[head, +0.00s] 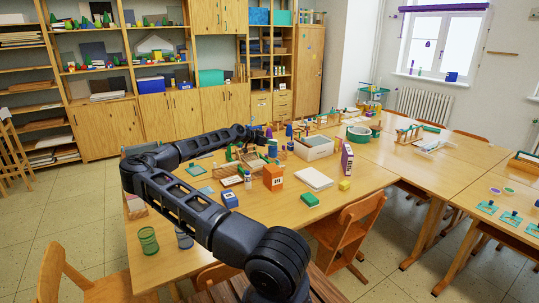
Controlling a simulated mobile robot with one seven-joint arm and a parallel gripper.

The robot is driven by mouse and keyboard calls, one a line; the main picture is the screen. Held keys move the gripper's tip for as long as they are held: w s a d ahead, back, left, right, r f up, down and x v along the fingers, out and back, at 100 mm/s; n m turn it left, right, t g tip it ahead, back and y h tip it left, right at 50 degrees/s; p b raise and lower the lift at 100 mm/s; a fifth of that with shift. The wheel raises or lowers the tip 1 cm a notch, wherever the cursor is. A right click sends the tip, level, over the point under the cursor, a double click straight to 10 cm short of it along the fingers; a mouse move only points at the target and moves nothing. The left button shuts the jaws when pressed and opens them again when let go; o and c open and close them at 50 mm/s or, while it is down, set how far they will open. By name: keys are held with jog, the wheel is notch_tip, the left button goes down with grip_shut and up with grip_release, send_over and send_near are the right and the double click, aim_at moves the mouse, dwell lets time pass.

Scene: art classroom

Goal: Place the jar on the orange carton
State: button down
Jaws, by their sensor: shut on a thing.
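The orange carton (273,178) stands upright on the near wooden table, with a white label on its front. Nothing shows on its top. My arm reaches from the lower middle to the left, then back over the table. My gripper (262,138) is at its far end, behind the carton and a little to its left. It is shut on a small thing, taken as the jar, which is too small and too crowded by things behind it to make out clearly. The gripper is apart from the carton.
A wooden tray of small things (236,178) lies left of the carton, with a blue box (230,200) in front. A white book (314,179), a green block (310,200) and a purple box (347,158) lie right. A white bin (315,148) stands behind. Chairs line the front edge.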

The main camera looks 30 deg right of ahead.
aim_at(269, 153)
jog(key=shift+f, duration=3.45)
jog(key=shift+f, duration=0.1)
jog(key=c, duration=0.8)
grip_release()
jog(key=shift+o, duration=0.2)
